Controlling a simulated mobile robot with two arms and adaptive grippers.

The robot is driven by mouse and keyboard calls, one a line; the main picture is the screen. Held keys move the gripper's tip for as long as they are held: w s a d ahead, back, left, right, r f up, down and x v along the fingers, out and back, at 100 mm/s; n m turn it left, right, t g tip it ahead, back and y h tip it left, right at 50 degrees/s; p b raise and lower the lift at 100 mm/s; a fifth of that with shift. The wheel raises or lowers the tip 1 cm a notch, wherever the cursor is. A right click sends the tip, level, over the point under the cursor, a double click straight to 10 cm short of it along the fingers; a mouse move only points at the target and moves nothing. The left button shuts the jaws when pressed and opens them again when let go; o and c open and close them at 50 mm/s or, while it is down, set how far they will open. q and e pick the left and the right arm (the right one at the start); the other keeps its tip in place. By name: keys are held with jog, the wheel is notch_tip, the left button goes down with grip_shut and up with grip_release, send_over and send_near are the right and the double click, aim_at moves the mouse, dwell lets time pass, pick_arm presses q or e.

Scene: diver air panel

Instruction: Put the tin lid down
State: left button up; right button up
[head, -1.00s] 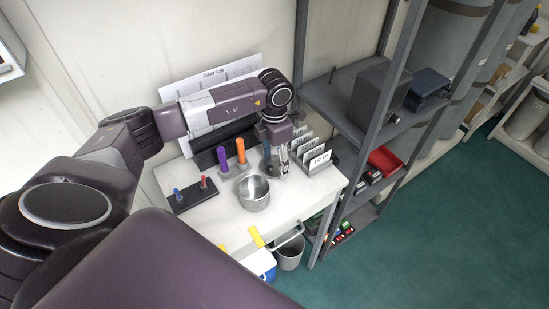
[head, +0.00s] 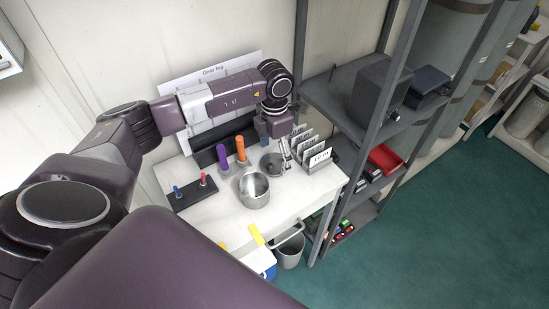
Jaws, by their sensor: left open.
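The open metal tin (head: 254,190) stands upright on the white table, its inside empty as far as I can see. The round grey tin lid (head: 271,163) appears to lie on the table just behind the tin, apart from it. My left gripper (head: 287,164) is open and points down at the right edge of the lid. I cannot tell whether its fingers touch the lid. My right gripper is not in view.
A purple handle (head: 223,157) and an orange handle (head: 240,150) stand left of the lid. Numbered cards (head: 320,158) in a rack stand close right of my gripper. A black block (head: 193,192) with blue and red pegs sits at left. The table's front right is clear.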

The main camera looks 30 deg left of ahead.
aim_at(275, 163)
pick_arm(q)
notch_tip(275, 163, up, 10)
jog(key=b, duration=0.2)
jog(key=shift+r+b, duration=0.25)
jog(key=shift+b, duration=0.1)
